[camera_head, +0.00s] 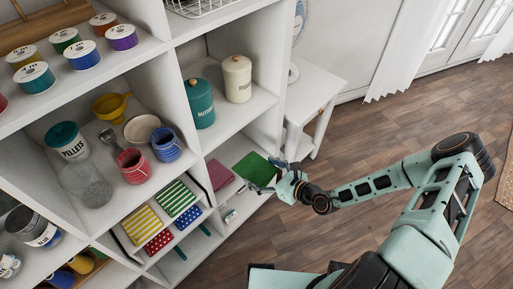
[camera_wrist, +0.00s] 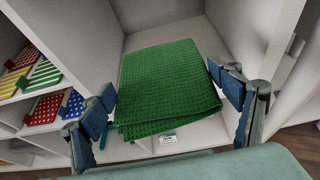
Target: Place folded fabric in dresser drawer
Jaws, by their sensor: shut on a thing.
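The green folded fabric (camera_head: 253,167) is at the cabinet's lower right cubby. In the wrist view the green fabric (camera_wrist: 168,88) is a textured, flat, layered square. My gripper (camera_head: 268,184) is shut on it, with one blue finger at its left edge and one at its right edge. I cannot tell whether the fabric touches the shelf beneath.
A maroon flat item (camera_head: 219,174) lies in the cubby left of the green fabric. Cubby walls (camera_wrist: 80,45) stand close on both sides. Canisters (camera_head: 199,103) and cups (camera_head: 133,166) fill shelves above. A white side table (camera_head: 316,88) stands behind; the floor (camera_head: 360,125) at right is clear.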

